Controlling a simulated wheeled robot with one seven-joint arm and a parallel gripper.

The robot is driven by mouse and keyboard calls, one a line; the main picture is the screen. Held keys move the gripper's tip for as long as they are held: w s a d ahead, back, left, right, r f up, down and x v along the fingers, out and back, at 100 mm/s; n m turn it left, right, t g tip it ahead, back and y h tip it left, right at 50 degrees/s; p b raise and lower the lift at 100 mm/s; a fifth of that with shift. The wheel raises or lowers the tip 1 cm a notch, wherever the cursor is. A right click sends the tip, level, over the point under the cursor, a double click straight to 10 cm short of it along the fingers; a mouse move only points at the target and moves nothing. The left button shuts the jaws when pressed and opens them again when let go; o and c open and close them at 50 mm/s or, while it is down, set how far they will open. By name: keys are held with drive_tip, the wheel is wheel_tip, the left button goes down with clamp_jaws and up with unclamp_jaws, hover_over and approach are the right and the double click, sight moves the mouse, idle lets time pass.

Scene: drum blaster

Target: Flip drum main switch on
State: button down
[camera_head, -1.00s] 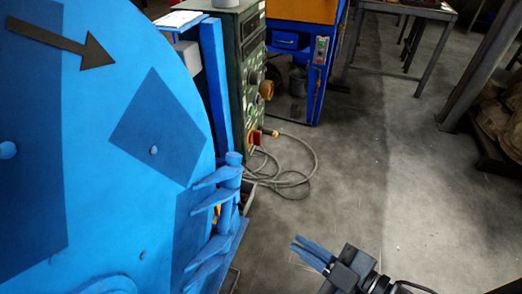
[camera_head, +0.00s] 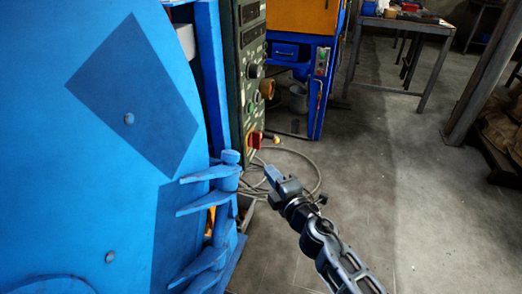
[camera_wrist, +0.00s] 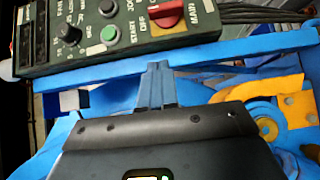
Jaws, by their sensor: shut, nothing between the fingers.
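The drum's main switch is a red rotary handle (camera_head: 255,140) low on the dark green control panel (camera_head: 240,85). In the wrist view the red switch (camera_wrist: 168,14) is at the top, partly cut off, on a yellow plate, with MAIN lettering beside it. A green button (camera_wrist: 108,34) and a black knob (camera_wrist: 72,35) sit to its left. My gripper (camera_head: 270,173) is shut and empty, in front of and below the switch in the head view. Its blue fingertips (camera_wrist: 157,68) show below the panel in the wrist view, apart from the switch.
The large blue drum machine (camera_head: 60,150) fills the left, with blue handle-like arms (camera_head: 212,205) near my gripper. A blue bar (camera_wrist: 240,45) crosses below the panel. Cables (camera_head: 300,158) lie on the floor. Open floor (camera_head: 430,220) lies to the right.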

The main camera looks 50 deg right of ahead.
drive_tip(key=shift+w+d, duration=0.15)
drive_tip(key=shift+d, duration=0.05)
drive_tip(key=p, duration=0.1)
approach(255, 136)
drive_tip(key=w+a, duration=0.1)
drive_tip(key=w, duration=0.2)
drive_tip(key=d, duration=0.1)
drive_tip(key=w+d, duration=0.1)
drive_tip(key=shift+w+d+f, duration=0.1)
drive_tip(key=shift+w+d, duration=0.2)
drive_tip(key=shift+w, duration=0.05)
drive_tip(key=shift+w+d, duration=0.15)
drive_tip(key=shift+d, duration=0.4)
drive_tip(key=shift+p, duration=0.3)
drive_tip(key=shift+r+p, duration=0.3)
drive_tip(key=shift+p, duration=0.1)
drive_tip(key=shift+f+p, duration=0.1)
drive_tip(key=shift+p, duration=0.2)
